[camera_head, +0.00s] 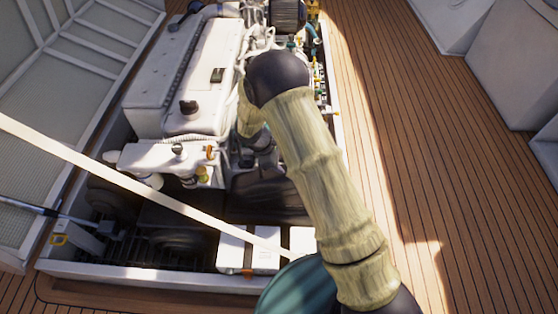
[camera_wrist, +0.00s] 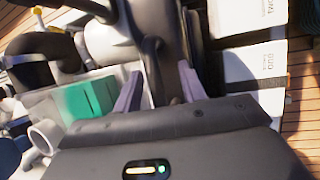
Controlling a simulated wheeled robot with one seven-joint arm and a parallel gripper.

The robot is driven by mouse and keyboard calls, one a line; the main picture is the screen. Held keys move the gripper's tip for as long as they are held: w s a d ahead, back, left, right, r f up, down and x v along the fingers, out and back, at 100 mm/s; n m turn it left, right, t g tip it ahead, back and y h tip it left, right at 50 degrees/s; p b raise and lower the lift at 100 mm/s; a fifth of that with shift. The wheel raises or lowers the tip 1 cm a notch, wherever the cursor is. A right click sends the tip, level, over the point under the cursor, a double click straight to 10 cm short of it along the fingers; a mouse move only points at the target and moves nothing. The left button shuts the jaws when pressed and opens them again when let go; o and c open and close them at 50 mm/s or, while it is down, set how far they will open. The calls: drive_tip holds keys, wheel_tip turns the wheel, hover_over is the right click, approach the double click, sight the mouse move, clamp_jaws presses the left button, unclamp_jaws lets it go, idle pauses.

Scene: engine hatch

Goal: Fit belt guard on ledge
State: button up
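My gripper (camera_wrist: 160,88) shows in the wrist view with its two grey-purple fingers apart. A dark grey curved piece with a black bar (camera_wrist: 155,62) lies between the fingers and runs up to the top of the picture. It may be the belt guard. I cannot tell whether the fingers touch it. In the head view my arm hides the gripper. A dark, bulky piece (camera_head: 265,195) sits beside the arm at the engine's near end; I cannot tell if it is the same thing. I cannot make out the ledge for certain.
The white engine (camera_head: 195,75) fills the open hatch. White boxes (camera_head: 248,250) stand at the hatch's near edge and also show in the wrist view (camera_wrist: 255,65). A pale strut (camera_head: 130,182) crosses the near left. A green block (camera_wrist: 88,98) lies left of the fingers. Wooden deck (camera_head: 420,130) is clear at right.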

drive_tip(key=p+v, duration=0.5)
drive_tip(key=v, duration=1.2)
drive_tip(key=shift+r, duration=0.2)
idle(0.4)
drive_tip(key=s+d+r+m+y, duration=0.2)
drive_tip(key=s+d+r+m, duration=0.3)
drive_tip(key=s+d+m, duration=0.45)
drive_tip(key=s+d+r+m+y, duration=0.3)
drive_tip(key=s+d+r+m, duration=0.3)
drive_tip(key=d, duration=0.6)
wheel_tip(320, 180, up, 29)
drive_tip(key=s+m+p, duration=0.1)
drive_tip(key=p, duration=2.9)
drive_tip(key=shift+d+m+t, duration=0.15)
drive_tip(key=shift+m+t, duration=0.2)
drive_tip(key=shift+t, duration=0.05)
drive_tip(key=shift+s+r, duration=0.1)
drive_tip(key=shift+r, duration=0.05)
